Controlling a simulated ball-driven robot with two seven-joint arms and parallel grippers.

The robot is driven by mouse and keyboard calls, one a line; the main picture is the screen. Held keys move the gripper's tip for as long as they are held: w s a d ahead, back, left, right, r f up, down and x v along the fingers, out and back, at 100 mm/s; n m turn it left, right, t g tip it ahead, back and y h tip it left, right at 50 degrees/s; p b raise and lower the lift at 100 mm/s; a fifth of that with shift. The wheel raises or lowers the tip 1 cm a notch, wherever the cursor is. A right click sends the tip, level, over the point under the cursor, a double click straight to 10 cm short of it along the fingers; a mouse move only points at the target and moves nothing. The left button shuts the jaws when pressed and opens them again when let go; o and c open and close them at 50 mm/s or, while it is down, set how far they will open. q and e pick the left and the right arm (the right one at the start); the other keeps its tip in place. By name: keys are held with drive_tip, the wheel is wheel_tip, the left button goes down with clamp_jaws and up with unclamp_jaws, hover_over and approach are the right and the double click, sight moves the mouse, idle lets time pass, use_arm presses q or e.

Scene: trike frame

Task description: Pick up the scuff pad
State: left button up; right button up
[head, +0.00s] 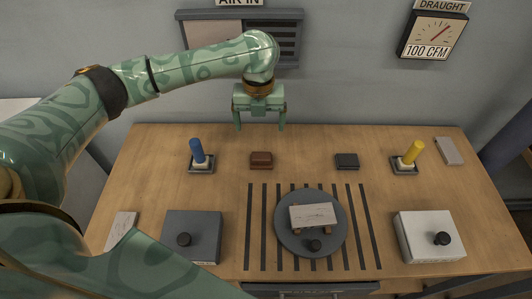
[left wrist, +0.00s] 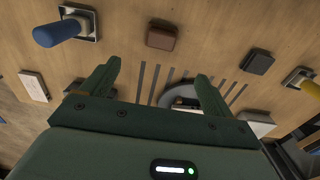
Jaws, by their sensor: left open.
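A small reddish-brown pad (head: 261,160), which looks like the scuff pad, lies flat near the back of the wooden bench. It also shows in the left wrist view (left wrist: 162,38), beyond the fingers and apart from them. A similar dark grey pad (head: 347,161) lies to its right; no label tells the two apart. My left gripper (head: 259,126) points down with its fingers apart and nothing between them. In the head view it appears just behind and above the brown pad. My right gripper is not in view.
In front are a round turntable (head: 283,232) carrying a pale plate, dark slots, a dark grey box (head: 206,224) and a white box (head: 418,230). Bare wood surrounds the pads.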

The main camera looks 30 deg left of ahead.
use_arm(q)
drive_tip(key=b, duration=0.3)
hover_over(261, 156)
wheel_tip(261, 156, down, 9)
drive_tip(key=shift+s+r, duration=0.15)
drive_tip(key=shift+r, duration=0.05)
drive_tip(key=shift+f+b, duration=0.3)
drive_tip(key=shift+f, duration=0.2)
drive_tip(key=f+b, duration=0.2)
drive_tip(key=f, duration=0.1)
drive_tip(key=f+b, duration=0.1)
drive_tip(key=f, duration=0.1)
drive_tip(key=shift+w+f, duration=0.15)
drive_tip(key=shift+w, duration=0.15)
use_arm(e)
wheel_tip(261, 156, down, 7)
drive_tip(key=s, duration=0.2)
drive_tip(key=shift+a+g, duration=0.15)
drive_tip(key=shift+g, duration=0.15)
use_arm(q)
drive_tip(key=c, duration=1.1)
